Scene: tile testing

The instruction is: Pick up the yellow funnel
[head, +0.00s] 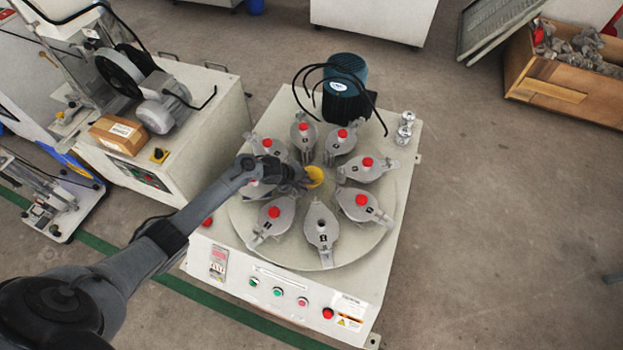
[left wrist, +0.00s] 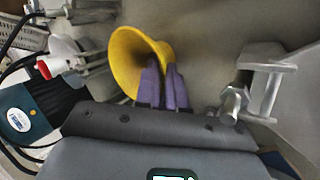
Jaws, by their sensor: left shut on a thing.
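The yellow funnel (head: 314,176) shows over the middle of the round turntable in the head view. In the left wrist view the funnel (left wrist: 137,58) has its wide mouth facing left and toward the camera. My left gripper (head: 303,180) reaches in from the left. Its purple fingers (left wrist: 165,86) are shut on the funnel's side. The fingers hide part of the funnel, and its narrow end is not clearly seen. I cannot tell how high it is above the turntable. My right gripper is not in view.
Several grey metal pots with red knobs ring the turntable (head: 287,248); one front pot (head: 321,228) has no red knob. A blue motor (head: 345,88) with black cables stands behind. Small metal parts (head: 405,128) stand at the back right.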

